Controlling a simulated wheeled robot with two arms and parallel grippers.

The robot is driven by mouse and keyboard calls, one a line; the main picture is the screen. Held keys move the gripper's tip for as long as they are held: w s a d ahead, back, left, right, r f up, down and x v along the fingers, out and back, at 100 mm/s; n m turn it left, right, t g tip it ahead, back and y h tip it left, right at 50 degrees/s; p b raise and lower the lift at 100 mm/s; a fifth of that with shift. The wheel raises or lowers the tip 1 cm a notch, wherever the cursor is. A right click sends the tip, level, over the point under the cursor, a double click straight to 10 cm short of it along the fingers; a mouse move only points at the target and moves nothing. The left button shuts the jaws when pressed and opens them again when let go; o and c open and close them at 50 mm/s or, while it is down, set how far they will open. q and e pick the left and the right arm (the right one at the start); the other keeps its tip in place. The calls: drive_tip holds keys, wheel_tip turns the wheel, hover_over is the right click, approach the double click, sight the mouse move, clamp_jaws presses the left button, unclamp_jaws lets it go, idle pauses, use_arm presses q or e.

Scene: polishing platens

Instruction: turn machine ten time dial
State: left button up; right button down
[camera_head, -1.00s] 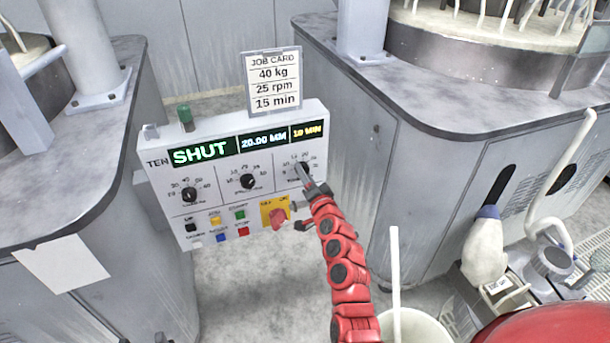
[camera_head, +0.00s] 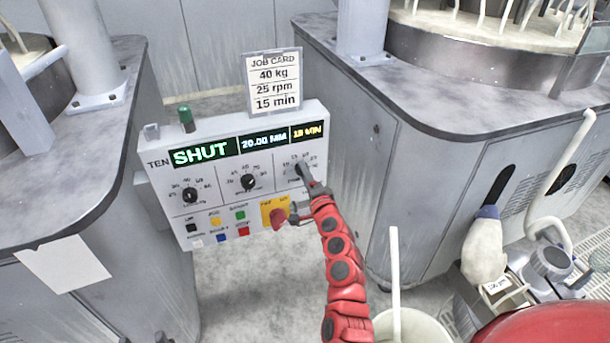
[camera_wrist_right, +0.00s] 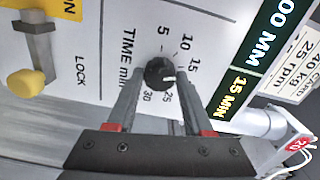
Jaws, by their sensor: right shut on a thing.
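The machine ten control panel (camera_head: 218,150) is white with three black dials, and its display reads SHUT, 20.00 MM and 15 MIN. The time dial (camera_wrist_right: 160,73) is the rightmost, a round black knob with a white mark on a scale labelled TIME min. My right gripper (camera_head: 304,172) reaches the dial from below right and is shut on it; the fingers (camera_wrist_right: 155,95) sit on both sides of the knob. In the head view the gripper partly hides the dial. The job card (camera_head: 273,82) on top reads 40 kg, 25 rpm, 15 min. My left gripper is not in view.
A yellow-tipped lock lever (camera_wrist_right: 27,83) shows in the wrist view. Grey machine cabinets (camera_head: 440,180) flank the panel. A white bucket (camera_head: 415,328) stands lower right.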

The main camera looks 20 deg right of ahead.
drive_tip(key=shift+c, duration=1.5)
unclamp_jaws()
drive_tip(key=shift+s, duration=0.15)
drive_tip(key=s, duration=1.7)
drive_tip(key=shift+d+b, duration=0.3)
drive_tip(key=shift+b, duration=0.15)
drive_tip(key=shift+s, duration=0.1)
